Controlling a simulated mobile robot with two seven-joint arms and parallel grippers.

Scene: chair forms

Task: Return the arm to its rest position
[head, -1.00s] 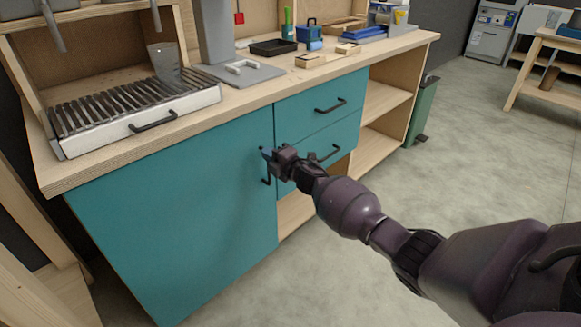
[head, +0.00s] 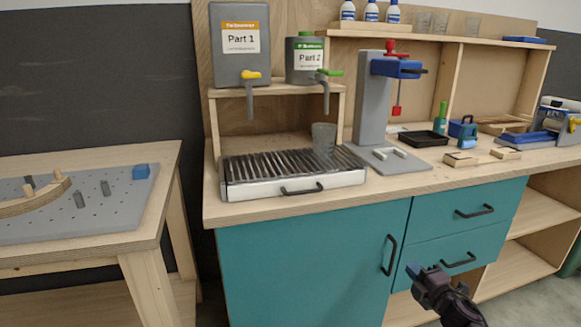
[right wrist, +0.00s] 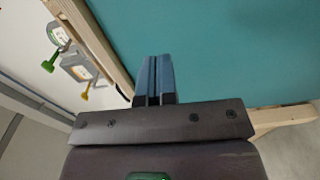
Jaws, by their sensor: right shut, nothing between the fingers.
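My right gripper (head: 425,272) is low in the head view, in front of the teal lower drawer of the workbench. Its arm comes up from the bottom edge. In the right wrist view its two blue fingers (right wrist: 153,80) are together with nothing between them. The teal cabinet door (head: 300,262) shows behind the fingers in that view. I cannot tell how far the fingers are from the teal front. My left gripper is in neither view.
The cabinet door and both drawers (head: 463,212) are shut. On the worktop are a slatted tray (head: 290,190), a clear cup (head: 323,137), a grey press (head: 371,100) and a black tray (head: 423,139). A pegboard table (head: 100,225) stands at left. Open shelves are at right.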

